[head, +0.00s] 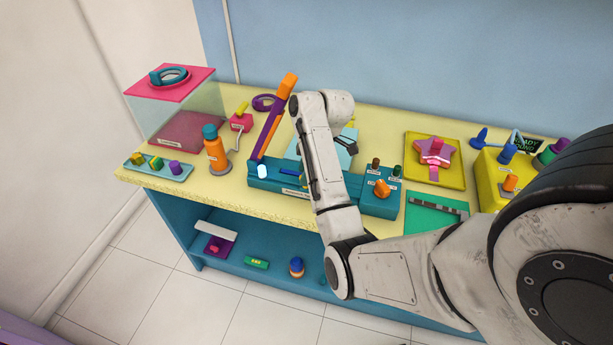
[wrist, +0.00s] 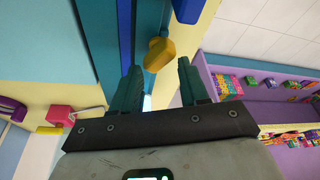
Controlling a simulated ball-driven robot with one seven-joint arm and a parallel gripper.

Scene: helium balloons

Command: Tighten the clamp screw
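A teal-blue fixture (head: 268,182) with a small label lies along the front of the yellow tabletop. In the wrist view a yellow faceted knob (wrist: 160,52) sits beside a blue bar; it may be the clamp screw, but I cannot read a label. My gripper (wrist: 158,72) is open, with its two dark teal fingers apart. The knob appears just beyond and between the fingertips, and I see no finger closed on it. In the head view my own arm hides most of the gripper and the middle of the fixture.
A tall orange and purple lever (head: 275,118) rises behind the fixture's left end. An orange pump bottle (head: 215,152) stands left of it. An orange knob (head: 381,188) is at the fixture's right end. A yellow tray with a pink star (head: 433,152) lies farther right.

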